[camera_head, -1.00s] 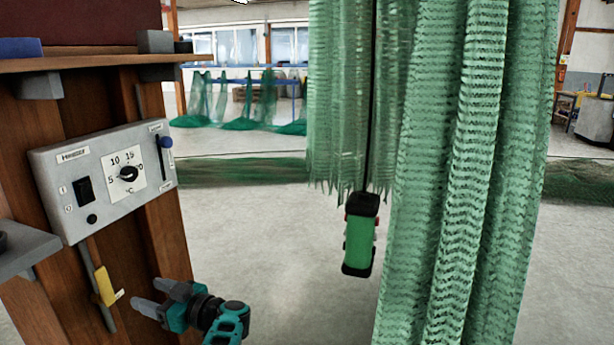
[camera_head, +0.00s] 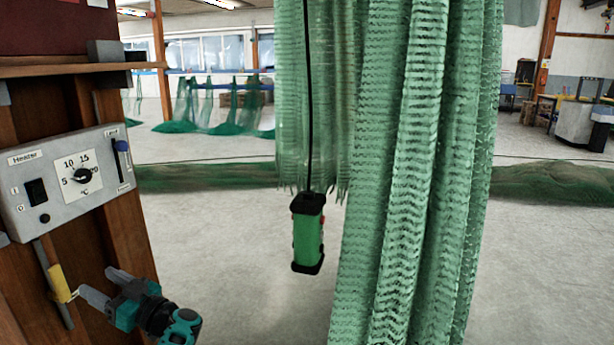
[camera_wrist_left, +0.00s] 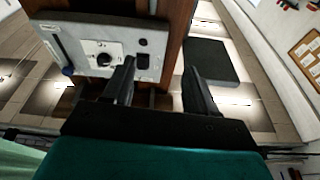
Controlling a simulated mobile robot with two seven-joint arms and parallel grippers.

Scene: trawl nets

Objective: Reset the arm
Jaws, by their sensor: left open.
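My left gripper (camera_head: 107,287) is at the lower left of the head view, with teal and dark parts and grey fingers. It is open, with nothing between the fingers. In the head view it appears below the grey heater control panel (camera_head: 99,152) and beside a yellow tag (camera_head: 59,283) on a conduit. In the left wrist view the two dark fingers (camera_wrist_left: 157,88) stand apart, and the panel (camera_wrist_left: 124,38) shows beyond them. I cannot tell whether a finger touches the wooden post. My right gripper is not in view.
A green and black pendant control (camera_head: 308,234) hangs on a black cable. Green nets (camera_head: 410,180) hang to its right, from the top of the view to the bottom. A wooden shelf (camera_head: 60,69) is above the panel. Grey floor (camera_head: 230,240) lies open between the post and nets.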

